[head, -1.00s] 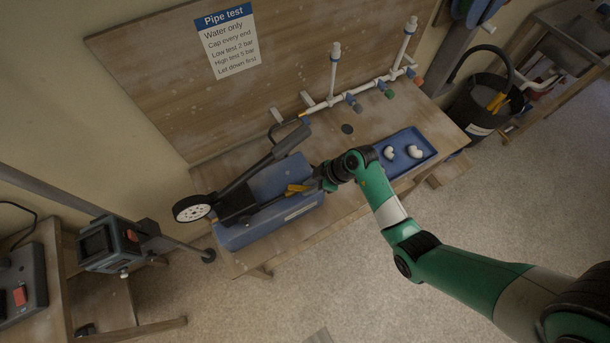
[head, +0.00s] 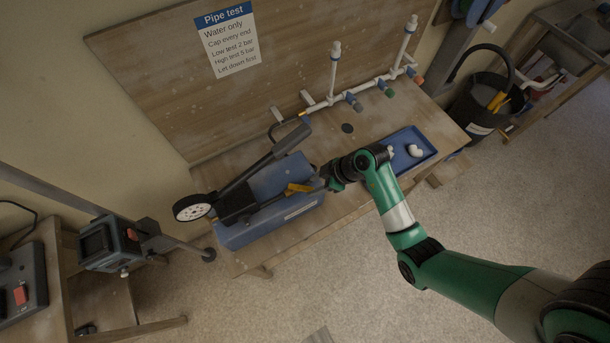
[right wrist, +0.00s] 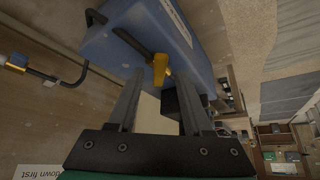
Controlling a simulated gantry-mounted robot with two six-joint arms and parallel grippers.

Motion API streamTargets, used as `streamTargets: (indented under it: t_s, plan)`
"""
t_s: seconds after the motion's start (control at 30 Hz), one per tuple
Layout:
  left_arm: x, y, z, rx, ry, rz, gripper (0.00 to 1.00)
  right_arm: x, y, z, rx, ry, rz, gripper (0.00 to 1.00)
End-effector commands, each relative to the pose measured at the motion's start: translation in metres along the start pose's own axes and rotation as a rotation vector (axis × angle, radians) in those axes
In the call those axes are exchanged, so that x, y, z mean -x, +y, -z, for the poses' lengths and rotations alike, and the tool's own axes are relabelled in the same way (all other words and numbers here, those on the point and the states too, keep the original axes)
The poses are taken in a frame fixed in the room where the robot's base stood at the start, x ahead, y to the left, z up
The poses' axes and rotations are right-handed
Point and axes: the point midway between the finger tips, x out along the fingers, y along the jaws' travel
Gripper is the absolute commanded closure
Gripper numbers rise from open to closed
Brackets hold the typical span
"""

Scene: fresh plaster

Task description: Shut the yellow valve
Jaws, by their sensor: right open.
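My right gripper (head: 329,178) is just to the right of the valve in the head view. In the right wrist view its two dark fingers (right wrist: 158,84) are apart, with nothing clasped between them. The yellow valve (right wrist: 160,70) shows just beyond the fingertips, roughly in line with the gap. I cannot tell whether a finger touches it. The pump's blue body (right wrist: 125,40) fills the upper middle there. My left gripper is out of view.
A round white gauge (head: 192,208) is at the pump's left, and its dark lever (head: 285,142) rises behind. White pipework (head: 375,88) with coloured caps stands at the back right. A blue tray (head: 425,158) with white fittings lies right of my arm.

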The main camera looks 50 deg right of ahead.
Motion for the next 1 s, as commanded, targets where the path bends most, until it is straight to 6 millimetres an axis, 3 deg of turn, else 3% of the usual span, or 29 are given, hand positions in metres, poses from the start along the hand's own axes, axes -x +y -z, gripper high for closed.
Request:
streamTargets:
  t_s: [0.6,1.0]
  plan:
    - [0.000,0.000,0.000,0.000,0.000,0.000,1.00,0.084,0.001,0.001,0.000,0.002,-0.002,0.50]
    - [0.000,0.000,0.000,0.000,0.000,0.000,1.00,0.089,0.000,0.000,0.017,0.000,0.001,0.50]
